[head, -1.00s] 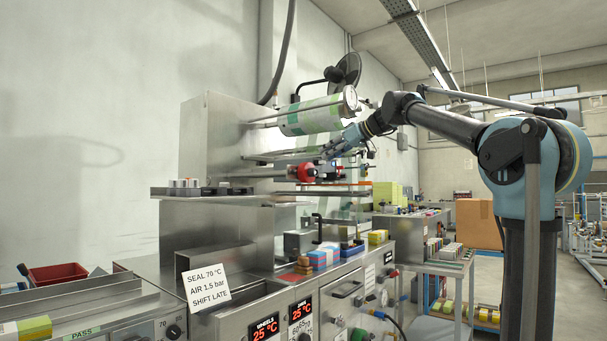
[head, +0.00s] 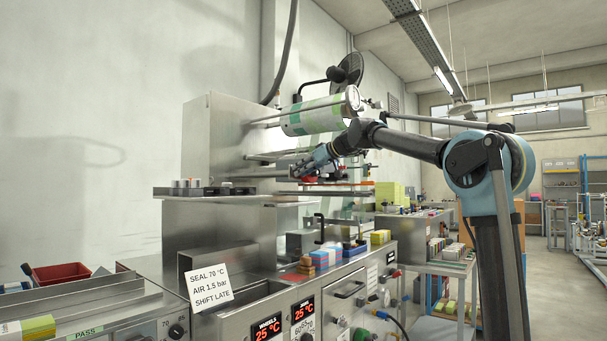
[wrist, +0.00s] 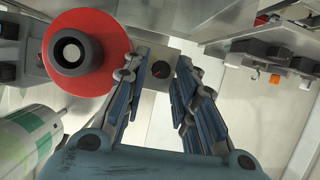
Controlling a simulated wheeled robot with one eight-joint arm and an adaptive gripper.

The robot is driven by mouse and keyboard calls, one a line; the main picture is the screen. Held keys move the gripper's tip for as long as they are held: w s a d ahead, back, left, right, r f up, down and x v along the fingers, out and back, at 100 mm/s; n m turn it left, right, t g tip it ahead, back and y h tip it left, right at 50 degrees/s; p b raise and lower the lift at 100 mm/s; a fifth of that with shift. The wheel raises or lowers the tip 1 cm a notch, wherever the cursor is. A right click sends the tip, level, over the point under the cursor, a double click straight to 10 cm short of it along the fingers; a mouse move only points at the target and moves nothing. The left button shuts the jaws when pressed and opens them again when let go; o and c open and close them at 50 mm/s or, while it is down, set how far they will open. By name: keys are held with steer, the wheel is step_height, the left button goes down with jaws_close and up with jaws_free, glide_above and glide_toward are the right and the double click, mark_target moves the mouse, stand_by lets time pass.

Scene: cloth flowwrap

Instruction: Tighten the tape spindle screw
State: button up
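A red disc, apparently the tape roll (wrist: 112,35), shows at the upper left of the wrist view with a dark hub (wrist: 74,52) and pale centre. A small grey block with a dark round screw or knob (wrist: 160,70), marked in red, shows between my fingers. I cannot tell for sure which part is the spindle screw. My gripper (wrist: 160,84) is open, with the finger pads apart on either side of the knob and no visible contact. In the head view my gripper (head: 303,169) covers most of the red roll (head: 309,179).
A green-and-white film roll (head: 318,117) hangs above my gripper, and its end shows close by in the wrist view (wrist: 28,138). A metal shelf with small parts (wrist: 275,62) is at the right. The steel cabinet (head: 228,130) stands at the left.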

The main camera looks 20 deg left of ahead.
steer(key=shift+a, duration=0.15)
steer(key=shift+c, duration=0.2)
jaws_close()
steer(key=shift+w+f+m+g+y, duration=0.1)
steer(key=shift+w+m+g+y, duration=0.15)
steer(key=shift+m+g, duration=0.55)
steer(key=shift+o, duration=0.2)
jaws_free()
steer(key=shift+t, duration=0.3)
